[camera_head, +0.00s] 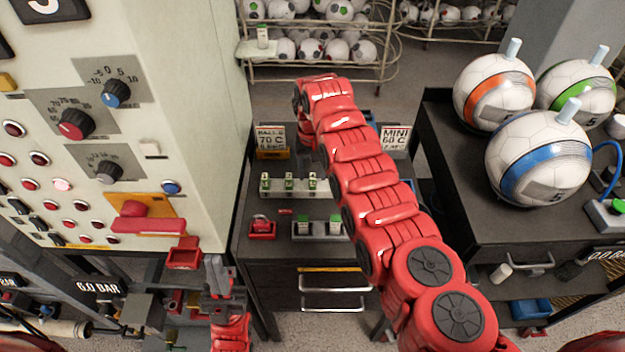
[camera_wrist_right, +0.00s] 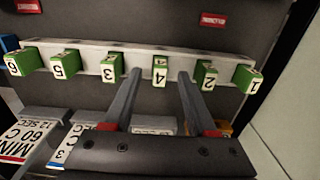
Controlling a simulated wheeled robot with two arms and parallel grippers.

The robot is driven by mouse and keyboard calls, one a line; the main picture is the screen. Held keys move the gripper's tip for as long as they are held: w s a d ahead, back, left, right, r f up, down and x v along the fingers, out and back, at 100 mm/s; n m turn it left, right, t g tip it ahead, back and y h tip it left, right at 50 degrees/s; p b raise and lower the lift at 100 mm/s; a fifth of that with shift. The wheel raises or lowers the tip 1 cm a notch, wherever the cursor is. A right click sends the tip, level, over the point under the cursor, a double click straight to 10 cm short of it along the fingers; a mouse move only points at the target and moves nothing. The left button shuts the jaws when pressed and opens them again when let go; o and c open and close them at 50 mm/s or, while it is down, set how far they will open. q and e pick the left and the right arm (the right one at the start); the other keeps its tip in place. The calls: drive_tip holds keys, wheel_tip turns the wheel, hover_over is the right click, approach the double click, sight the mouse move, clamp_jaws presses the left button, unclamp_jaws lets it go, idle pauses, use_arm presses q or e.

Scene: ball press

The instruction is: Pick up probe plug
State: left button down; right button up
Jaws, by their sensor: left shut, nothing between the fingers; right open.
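Several green plugs with white numbered faces sit in a row on a white rack (camera_wrist_right: 88,62), which also shows in the head view (camera_head: 276,190). In the head view my right arm hides the rack's right part. My left gripper (camera_head: 217,268) is shut and empty, low before the control panel.
A control panel (camera_head: 160,60) with knobs and a red lever stands left. A red padlock-like item (camera_head: 262,227) and white blocks with green tops (camera_head: 302,228) lie before the rack. Signs (camera_head: 271,138) stand behind it. Balls (camera_head: 540,155) rest on the right cart.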

drive_tip(key=shift+f, duration=1.05)
clamp_jaws()
